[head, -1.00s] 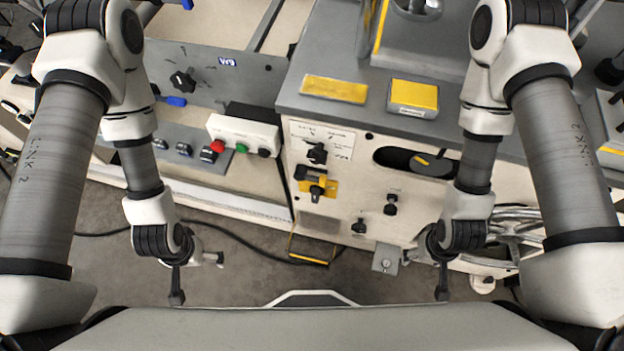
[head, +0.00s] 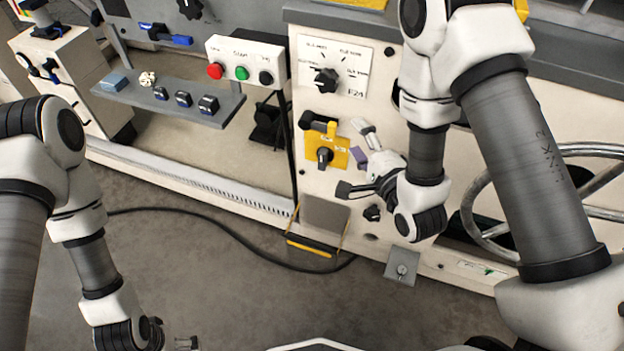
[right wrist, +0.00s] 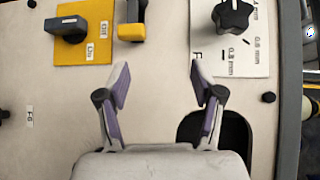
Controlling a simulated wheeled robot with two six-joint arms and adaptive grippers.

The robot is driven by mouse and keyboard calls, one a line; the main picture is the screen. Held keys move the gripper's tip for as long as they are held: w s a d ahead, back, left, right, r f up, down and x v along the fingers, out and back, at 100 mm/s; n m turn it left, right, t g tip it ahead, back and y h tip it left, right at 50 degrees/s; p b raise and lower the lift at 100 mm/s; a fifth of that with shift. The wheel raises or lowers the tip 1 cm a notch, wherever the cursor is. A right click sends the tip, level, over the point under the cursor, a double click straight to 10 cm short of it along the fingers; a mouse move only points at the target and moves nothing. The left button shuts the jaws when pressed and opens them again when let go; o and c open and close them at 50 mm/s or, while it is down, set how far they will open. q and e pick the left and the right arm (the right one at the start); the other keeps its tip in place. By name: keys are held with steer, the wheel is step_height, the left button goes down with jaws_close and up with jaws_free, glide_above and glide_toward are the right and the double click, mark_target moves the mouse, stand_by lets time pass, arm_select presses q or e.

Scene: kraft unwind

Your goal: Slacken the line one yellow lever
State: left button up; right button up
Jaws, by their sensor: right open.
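The yellow lever (head: 331,129) is a short yellow-ended handle on a black mount, on the cream cabinet front. It sits just above a yellow plate (head: 340,160) with a black rotary switch (head: 324,156). In the right wrist view the lever (right wrist: 132,33) is ahead of my fingers, nearer the left one, beside the yellow On/Off plate (right wrist: 97,14). My right gripper (head: 355,158) is open and empty, just right of the lever and apart from it; its purple-padded fingers spread wide in the right wrist view (right wrist: 165,80). My left gripper (head: 180,343) is only partly visible at the bottom edge.
A black knob (head: 326,80) on a white scale plate is above the lever. A button box (head: 245,62) with red, green and black buttons is to the upper left. A large handwheel (head: 480,225) is at right.

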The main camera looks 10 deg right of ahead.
steer(key=t+b, duration=0.1)
steer(key=b, duration=0.6)
glide_toward(335, 133)
steer(key=w+f, duration=0.1)
steer(key=w, duration=0.2)
steer(key=shift+w+a+r+n+y, duration=0.1)
steer(key=shift+w+a+n+y, duration=0.1)
steer(key=shift+w, duration=0.15)
steer(key=shift+w+a+r+n+y, duration=0.1)
steer(key=shift+w+r+n+y, duration=0.1)
steer(key=shift+w, duration=0.15)
steer(key=x, duration=0.7)
jaws_close()
arm_select(q)
step_height(335, 133, down, 11)
steer(key=s, duration=0.1)
steer(key=shift+a, duration=0.2)
